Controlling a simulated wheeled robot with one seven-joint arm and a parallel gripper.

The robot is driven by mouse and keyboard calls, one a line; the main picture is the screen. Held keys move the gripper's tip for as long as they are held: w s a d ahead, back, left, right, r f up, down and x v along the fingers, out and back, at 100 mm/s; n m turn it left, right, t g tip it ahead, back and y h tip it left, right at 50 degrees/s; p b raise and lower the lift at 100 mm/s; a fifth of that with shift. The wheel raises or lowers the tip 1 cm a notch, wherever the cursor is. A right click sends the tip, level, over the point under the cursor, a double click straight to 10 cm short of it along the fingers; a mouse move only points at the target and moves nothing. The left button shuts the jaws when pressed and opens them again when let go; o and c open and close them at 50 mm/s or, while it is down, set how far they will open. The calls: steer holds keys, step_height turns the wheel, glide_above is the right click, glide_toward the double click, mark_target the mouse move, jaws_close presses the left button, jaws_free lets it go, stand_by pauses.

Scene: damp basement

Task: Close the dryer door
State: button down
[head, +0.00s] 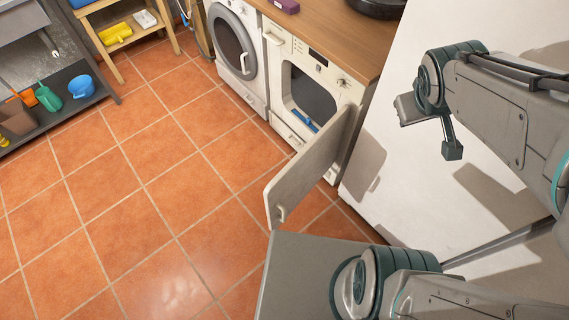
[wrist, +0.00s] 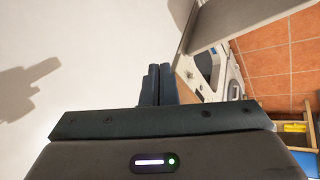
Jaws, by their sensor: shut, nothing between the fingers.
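The dryer (head: 352,92) is a cream front-loader under a wooden counter in the head view. Its door (head: 305,172) stands wide open, swung out from the right side of the opening toward me, with a small handle (head: 281,212) near its free edge. The door (wrist: 240,18) also crosses the upper right of the wrist view. My gripper (wrist: 155,72) shows in the wrist view with its two dark fingers together and empty. It is beside the white wall, apart from the door.
A second front-loading machine (head: 230,50) stands left of the dryer. A blue item (head: 305,121) lies at the dryer's opening. A white wall (head: 440,30) borders the right side. A low shelf (head: 60,90) and a wooden stand (head: 118,65) are at left. The tiled floor (head: 150,190) is clear.

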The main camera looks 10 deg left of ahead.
steer(key=w+f+n+t+b, duration=0.2)
steer(key=w+f+n, duration=0.3)
steer(key=w+f, duration=0.2)
steer(key=n+g+y+b, duration=0.9)
steer(key=n+y+b, duration=0.15)
steer(key=n, duration=0.95)
glide_toward(277, 187)
steer(key=s+f, duration=0.3)
steer(key=shift+h, duration=0.35)
steer(key=a, duration=0.1)
steer(key=w+a, duration=0.2)
steer(key=shift+a+f, duration=0.2)
steer(key=shift+f, duration=0.05)
steer(key=shift+w, duration=0.1)
